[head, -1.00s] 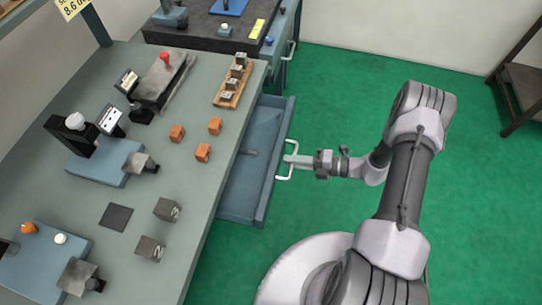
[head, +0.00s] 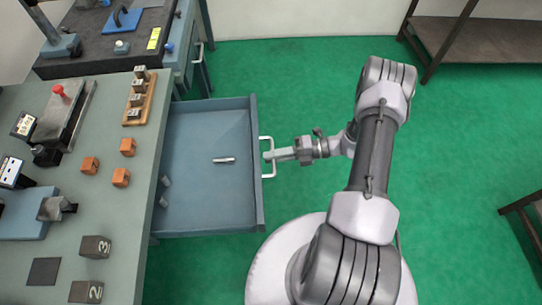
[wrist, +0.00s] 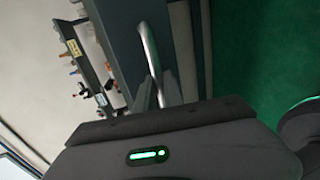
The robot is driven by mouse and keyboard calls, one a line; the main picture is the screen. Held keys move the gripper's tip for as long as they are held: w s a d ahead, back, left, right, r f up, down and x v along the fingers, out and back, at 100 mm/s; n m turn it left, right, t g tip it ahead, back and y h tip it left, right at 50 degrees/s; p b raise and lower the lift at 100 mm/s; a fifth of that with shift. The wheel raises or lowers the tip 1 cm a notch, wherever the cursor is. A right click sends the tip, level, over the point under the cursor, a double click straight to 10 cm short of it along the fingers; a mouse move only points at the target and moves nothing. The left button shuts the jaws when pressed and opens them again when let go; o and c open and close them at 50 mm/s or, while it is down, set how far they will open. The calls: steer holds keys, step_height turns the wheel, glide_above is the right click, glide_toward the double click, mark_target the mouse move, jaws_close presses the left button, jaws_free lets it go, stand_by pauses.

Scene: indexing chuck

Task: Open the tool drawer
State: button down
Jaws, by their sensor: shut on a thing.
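The tool drawer (head: 225,190) is a blue-grey tray pulled well out from the right side of the workbench. A small silver cylinder (head: 223,160) and a couple of small grey pieces (head: 164,192) lie inside it. My gripper (head: 269,156) is shut on the drawer's pale bar handle (head: 268,170), at the drawer's right-hand front.
A second bench (head: 100,60) with a handle stands behind. A dark shelf (head: 460,45) is at the back right.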

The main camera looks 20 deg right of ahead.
steer(key=c, duration=1.5)
jaws_free()
steer(key=shift+o, duration=0.2)
steer(key=p+v, duration=0.2)
steer(key=v, duration=1.5)
steer(key=shift+d+p, duration=0.2)
steer(key=shift+p, duration=0.2)
